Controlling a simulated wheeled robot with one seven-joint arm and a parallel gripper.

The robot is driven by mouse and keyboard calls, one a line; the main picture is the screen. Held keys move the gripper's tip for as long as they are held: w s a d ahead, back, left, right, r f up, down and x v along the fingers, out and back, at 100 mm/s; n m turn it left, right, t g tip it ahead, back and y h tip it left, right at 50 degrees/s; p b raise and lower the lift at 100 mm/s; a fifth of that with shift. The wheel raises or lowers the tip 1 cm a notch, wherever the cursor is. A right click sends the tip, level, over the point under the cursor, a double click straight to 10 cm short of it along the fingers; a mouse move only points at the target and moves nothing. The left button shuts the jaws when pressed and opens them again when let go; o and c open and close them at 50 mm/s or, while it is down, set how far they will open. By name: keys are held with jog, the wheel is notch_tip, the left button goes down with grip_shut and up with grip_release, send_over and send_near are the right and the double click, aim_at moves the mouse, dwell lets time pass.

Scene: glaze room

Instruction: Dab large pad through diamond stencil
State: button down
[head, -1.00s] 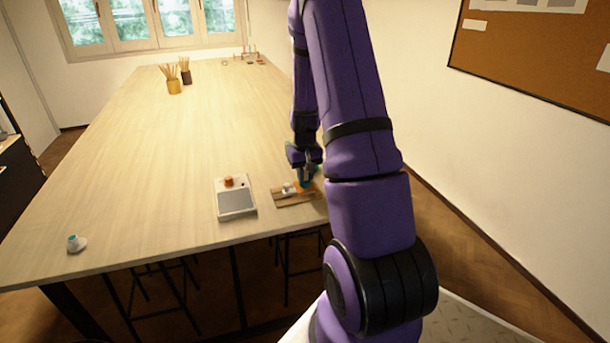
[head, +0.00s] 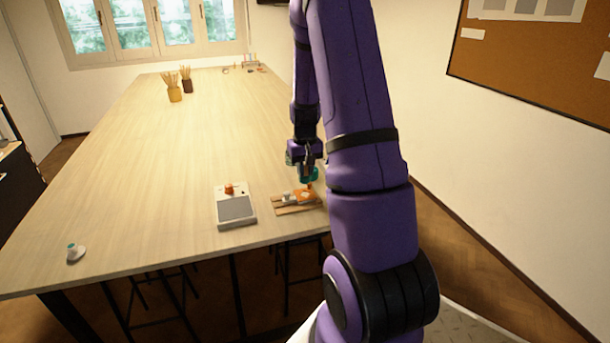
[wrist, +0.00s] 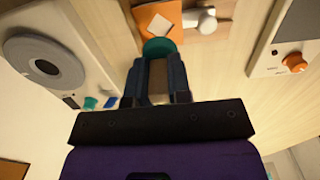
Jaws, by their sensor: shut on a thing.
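My gripper (head: 306,158) is shut on a teal pad (head: 308,174), which also shows between the fingers in the wrist view (wrist: 158,47). A small orange patch shows just under the pad; I cannot tell whether it is the pad's face. The pad is held over the right part of an orange stencil sheet (head: 301,199), seemingly a little above it. A pale diamond shows in the orange sheet in the wrist view (wrist: 161,26). The sheet lies on a wooden board (head: 284,210) near the table's front right edge. The pad hides part of the sheet.
A white piece (head: 288,198) sits at the sheet's left. Left of the board is a pale tray (head: 221,222) with a grey panel and an orange knob (head: 229,188). A small white-and-teal item (head: 75,254) stands far left. The table's (head: 150,170) middle is clear; brush pots (head: 174,94) stand behind.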

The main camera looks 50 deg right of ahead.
aim_at(305, 181)
jog(key=shift+f, duration=0.1)
jog(key=shift+a+f, duration=0.15)
jog(key=shift+f, duration=1.8)
jog(key=shift+f, duration=0.55)
dwell(0.6)
jog(key=shift+r, duration=2.55)
jog(key=shift+s, duration=0.1)
